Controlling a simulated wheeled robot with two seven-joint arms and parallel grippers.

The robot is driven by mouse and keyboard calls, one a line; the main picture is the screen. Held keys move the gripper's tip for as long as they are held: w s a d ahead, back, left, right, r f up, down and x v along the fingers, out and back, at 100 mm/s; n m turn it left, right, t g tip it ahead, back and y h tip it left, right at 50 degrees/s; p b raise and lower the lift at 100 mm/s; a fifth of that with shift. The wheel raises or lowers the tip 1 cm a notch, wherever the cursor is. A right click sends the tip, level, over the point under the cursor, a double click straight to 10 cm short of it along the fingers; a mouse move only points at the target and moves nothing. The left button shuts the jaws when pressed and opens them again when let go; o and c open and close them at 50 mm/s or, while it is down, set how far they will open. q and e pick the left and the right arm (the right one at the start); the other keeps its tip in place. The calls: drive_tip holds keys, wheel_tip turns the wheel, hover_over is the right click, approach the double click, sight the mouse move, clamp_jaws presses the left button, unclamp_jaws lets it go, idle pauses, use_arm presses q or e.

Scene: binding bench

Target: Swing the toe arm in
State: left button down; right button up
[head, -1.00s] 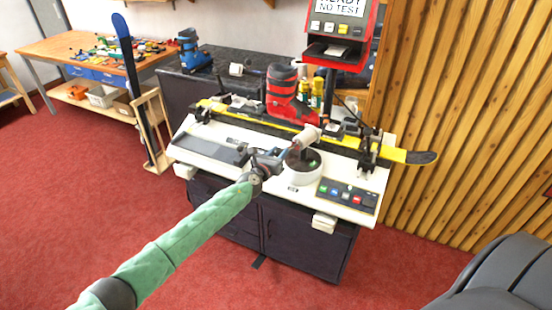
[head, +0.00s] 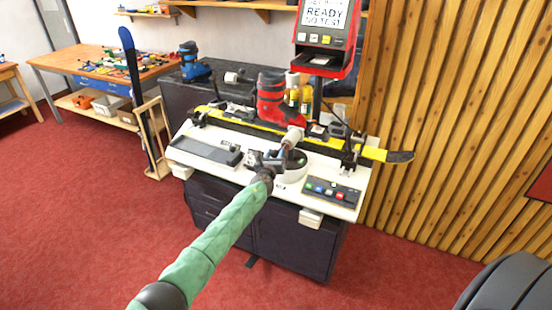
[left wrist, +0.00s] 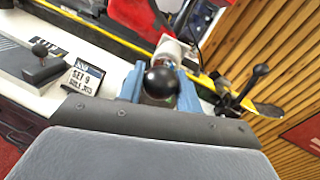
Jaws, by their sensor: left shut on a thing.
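The toe arm shows as a pale cylinder (head: 292,137) close to the toe of the red and black boot (head: 270,98). The boot stands upright on the yellow ski (head: 237,122) clamped along the bench. In the left wrist view the arm's black ball knob (left wrist: 160,82) sits between blue fingers, with the pale cylinder (left wrist: 172,50) just beyond it. My left gripper (head: 267,162) is shut on this knob, at the front of the bench. I cannot tell from the head view whether the cylinder touches the boot. My right gripper is out of view.
A button panel (head: 331,190) lies right of the gripper and a grey plate (head: 205,150) left. A small sign (left wrist: 85,77) and a lever (left wrist: 40,50) stand nearby. A red screen unit (head: 326,40) rises behind. Open red carpet lies in front.

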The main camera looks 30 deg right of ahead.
use_arm(q)
drive_tip(key=shift+d+r, duration=0.1)
drive_tip(key=shift+d, duration=0.05)
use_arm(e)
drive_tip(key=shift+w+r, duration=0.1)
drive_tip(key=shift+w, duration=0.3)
use_arm(q)
drive_tip(key=shift+s, duration=0.1)
drive_tip(key=c, duration=1.1)
unclamp_jaws()
drive_tip(key=shift+d, duration=0.1)
drive_tip(key=shift+c, duration=0.2)
drive_tip(key=shift+o, duration=0.6)
drive_tip(key=shift+s+a+p, duration=0.35)
drive_tip(key=shift+a+p, duration=0.05)
drive_tip(key=shift+a, duration=0.1)
drive_tip(key=p+v, duration=0.2)
drive_tip(key=v, duration=0.4)
drive_tip(key=shift+s, duration=0.35)
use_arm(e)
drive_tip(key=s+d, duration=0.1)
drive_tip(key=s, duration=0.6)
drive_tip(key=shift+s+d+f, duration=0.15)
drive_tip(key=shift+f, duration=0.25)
use_arm(q)
drive_tip(key=shift+a, duration=0.1)
